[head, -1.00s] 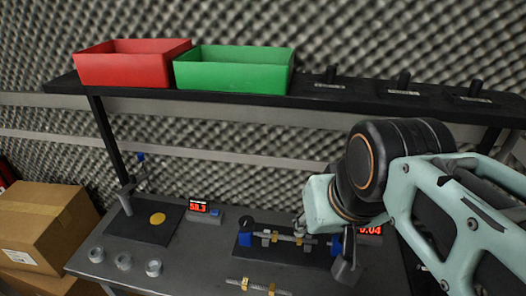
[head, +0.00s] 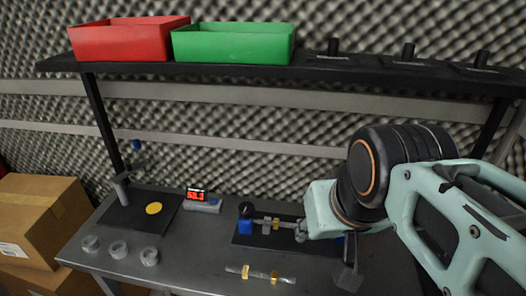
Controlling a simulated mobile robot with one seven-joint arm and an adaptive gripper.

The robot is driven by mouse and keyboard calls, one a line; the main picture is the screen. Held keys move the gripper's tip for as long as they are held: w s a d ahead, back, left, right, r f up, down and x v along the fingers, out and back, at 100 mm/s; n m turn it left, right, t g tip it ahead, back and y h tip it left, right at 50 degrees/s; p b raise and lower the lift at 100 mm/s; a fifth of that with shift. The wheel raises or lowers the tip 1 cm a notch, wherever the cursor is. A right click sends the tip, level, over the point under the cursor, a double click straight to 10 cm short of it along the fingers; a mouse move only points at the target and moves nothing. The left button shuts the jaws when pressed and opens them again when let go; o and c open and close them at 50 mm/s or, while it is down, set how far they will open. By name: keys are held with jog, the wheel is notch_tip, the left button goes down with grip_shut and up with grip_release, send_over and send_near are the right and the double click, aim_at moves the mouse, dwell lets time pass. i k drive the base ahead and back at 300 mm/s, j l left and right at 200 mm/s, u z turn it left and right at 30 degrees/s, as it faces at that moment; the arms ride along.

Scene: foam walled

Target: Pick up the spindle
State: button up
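A grey spindle with gold rings (head: 260,274) lies on the bare front of the grey table. A second rod with a gold piece (head: 275,222) sits in a fixture with blue end blocks (head: 245,225) on a black mat, behind the first; I cannot tell which one the task means. My gripper (head: 325,254) is at the right end of the fixture, its two fingers spread apart. The far finger is close to the rod in the fixture; I cannot tell if they touch. My gripper and arm hide the fixture's right part.
A red bin (head: 130,42) and a green bin (head: 232,45) stand on the shelf above, beside several black posts.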

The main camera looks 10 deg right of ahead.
aim_at(275, 222)
jog(key=i, duration=0.35)
jog(key=k+j+z, duration=0.15)
jog(key=j, duration=0.2)
jog(key=k+j+z, duration=0.15)
jog(key=j, duration=0.25)
jog(key=k+j+z, duration=0.15)
jog(key=j, duration=0.2)
jog(key=k+j+u, duration=0.25)
jog(key=k, duration=0.25)
jog(key=i+j+z, duration=0.1)
jog(key=i+z, duration=0.25)
jog(key=i, duration=0.1)
